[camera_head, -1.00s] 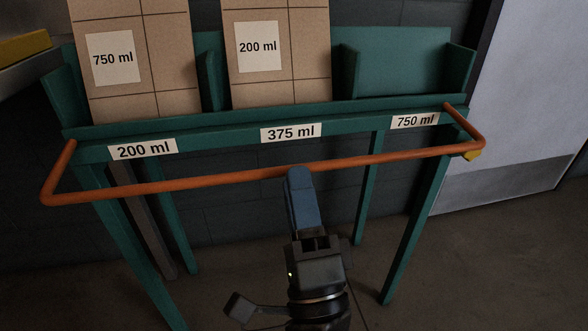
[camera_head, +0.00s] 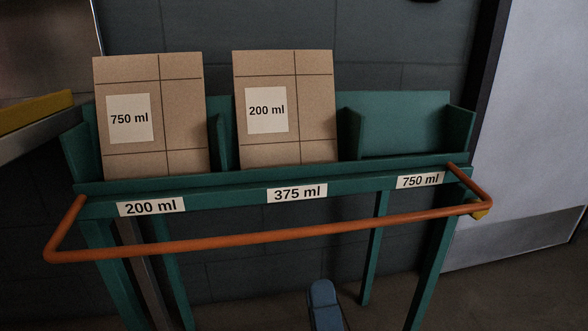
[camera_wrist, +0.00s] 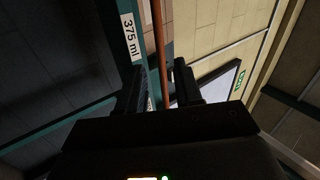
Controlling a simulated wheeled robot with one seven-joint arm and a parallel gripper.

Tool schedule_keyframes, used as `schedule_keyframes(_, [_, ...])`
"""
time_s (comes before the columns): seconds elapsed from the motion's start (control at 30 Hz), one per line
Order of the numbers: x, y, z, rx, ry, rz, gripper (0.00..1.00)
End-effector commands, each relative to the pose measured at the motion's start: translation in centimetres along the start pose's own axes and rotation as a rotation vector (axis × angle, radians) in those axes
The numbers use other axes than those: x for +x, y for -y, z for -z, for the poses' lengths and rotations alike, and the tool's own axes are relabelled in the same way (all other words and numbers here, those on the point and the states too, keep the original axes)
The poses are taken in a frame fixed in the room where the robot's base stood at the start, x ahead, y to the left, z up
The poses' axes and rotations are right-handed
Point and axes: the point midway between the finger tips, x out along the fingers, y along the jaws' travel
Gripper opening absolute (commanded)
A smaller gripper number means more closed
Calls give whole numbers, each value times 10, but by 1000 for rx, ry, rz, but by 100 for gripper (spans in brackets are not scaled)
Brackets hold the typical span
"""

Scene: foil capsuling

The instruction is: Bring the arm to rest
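My gripper (camera_wrist: 157,78) shows in the wrist view as two dark fingers with a gap between them. The rest of my arm is out of that view. The green rack (camera_head: 240,204) stands ahead, apart from the gripper in the head view.
A cardboard piece marked 750 ml (camera_head: 182,120) stands in the left bay, labelled 200 ml. Another marked 200 ml (camera_head: 312,120) stands in the middle bay, labelled 375 ml. The right bay (camera_head: 405,125), labelled 750 ml, is empty. A yellow-edged surface (camera_head: 35,112) is at left.

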Motion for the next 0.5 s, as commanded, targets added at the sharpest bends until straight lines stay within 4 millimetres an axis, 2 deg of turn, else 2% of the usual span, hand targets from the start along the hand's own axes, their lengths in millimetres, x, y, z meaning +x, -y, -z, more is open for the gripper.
schedule_keyframes(0.23, [-91,-10,45,-354,26,-189,35])
schedule_keyframes(0.5, [-187,5,86,-764,134,-413,35])
